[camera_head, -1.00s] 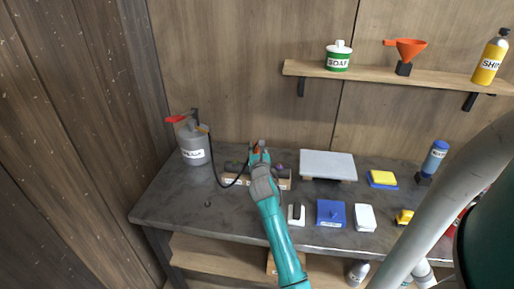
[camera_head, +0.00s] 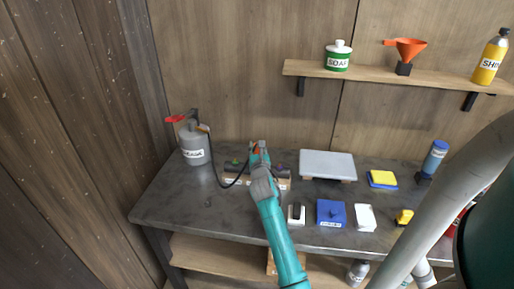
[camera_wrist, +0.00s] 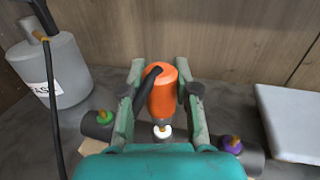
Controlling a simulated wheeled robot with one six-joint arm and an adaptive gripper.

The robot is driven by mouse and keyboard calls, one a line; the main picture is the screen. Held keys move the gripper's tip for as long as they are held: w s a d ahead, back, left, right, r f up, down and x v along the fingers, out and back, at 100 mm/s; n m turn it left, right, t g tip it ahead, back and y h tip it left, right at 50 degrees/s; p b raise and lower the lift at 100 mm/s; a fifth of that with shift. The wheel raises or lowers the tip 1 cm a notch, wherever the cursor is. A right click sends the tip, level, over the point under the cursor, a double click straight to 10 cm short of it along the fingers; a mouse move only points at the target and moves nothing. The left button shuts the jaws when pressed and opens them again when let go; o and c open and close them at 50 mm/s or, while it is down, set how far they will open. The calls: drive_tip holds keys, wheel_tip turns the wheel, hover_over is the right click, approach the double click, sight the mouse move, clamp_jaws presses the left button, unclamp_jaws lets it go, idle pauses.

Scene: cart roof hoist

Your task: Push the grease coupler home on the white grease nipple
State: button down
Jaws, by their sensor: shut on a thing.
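My gripper (camera_wrist: 163,90) is shut on the orange grease coupler (camera_wrist: 163,97), with one finger on each side of it. The coupler looks upright, with a black hose joining it near the top. The white grease nipple (camera_wrist: 163,131) shows just below the coupler's lower end in the wrist view. I cannot tell whether they touch. In the head view my gripper (camera_head: 259,148) is over the dark pipe block (camera_head: 284,184), and the white nipple is hidden there.
A green-marked nipple (camera_wrist: 104,117) is left of the white one and a purple-marked nipple (camera_wrist: 232,144) is right. The grey grease can (camera_head: 195,145) stands at the left, its hose running to my gripper. A raised grey plate (camera_head: 328,165) is close at the right.

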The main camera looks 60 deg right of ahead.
drive_tip(key=shift+f, duration=1.3)
drive_tip(key=c, duration=0.8)
unclamp_jaws()
drive_tip(key=v, duration=1.2)
drive_tip(key=shift+s, duration=0.1)
